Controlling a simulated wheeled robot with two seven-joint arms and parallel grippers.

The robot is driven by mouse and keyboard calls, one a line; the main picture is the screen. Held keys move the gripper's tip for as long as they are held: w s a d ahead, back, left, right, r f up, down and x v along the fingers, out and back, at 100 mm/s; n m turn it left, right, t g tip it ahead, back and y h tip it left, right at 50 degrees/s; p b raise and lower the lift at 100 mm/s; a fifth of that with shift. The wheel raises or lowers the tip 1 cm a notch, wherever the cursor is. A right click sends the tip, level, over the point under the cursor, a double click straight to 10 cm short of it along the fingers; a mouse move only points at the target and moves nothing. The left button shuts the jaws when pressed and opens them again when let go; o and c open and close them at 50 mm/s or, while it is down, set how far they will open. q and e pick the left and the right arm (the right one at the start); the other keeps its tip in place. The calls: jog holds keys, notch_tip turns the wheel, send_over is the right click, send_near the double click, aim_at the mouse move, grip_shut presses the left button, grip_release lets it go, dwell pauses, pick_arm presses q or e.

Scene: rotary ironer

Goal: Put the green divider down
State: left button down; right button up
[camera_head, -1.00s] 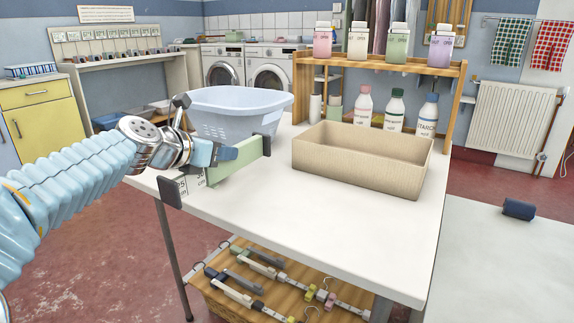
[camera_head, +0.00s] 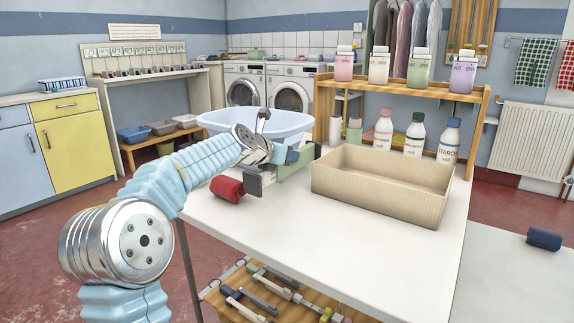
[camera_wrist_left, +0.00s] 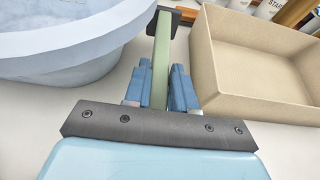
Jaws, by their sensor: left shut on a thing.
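The green divider (camera_head: 296,166) is a pale green upright panel with dark end pieces, between the blue basket and the beige box. My left gripper (camera_head: 283,158) is shut on it from above. In the left wrist view the divider (camera_wrist_left: 161,62) runs away from me between the two blue fingers (camera_wrist_left: 160,88), with a dark end piece at its far end. My arm and gripper hide part of it in the head view. I cannot tell whether its lower edge touches the white table (camera_head: 330,238). My right gripper is not in view.
The blue basket (camera_head: 222,121) is close left of the divider; the open, empty beige box (camera_head: 350,184) is close right. A red roll (camera_head: 227,188) lies at the table's left edge. Bottles (camera_head: 413,134) and a wooden shelf (camera_head: 405,88) stand behind. The table front is clear.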

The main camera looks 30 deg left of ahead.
pick_arm(q)
jog(key=shift+f+b, duration=0.55)
jog(key=shift+f, duration=0.95)
jog(key=shift+f, duration=0.15)
jog(key=c, duration=0.9)
grip_release()
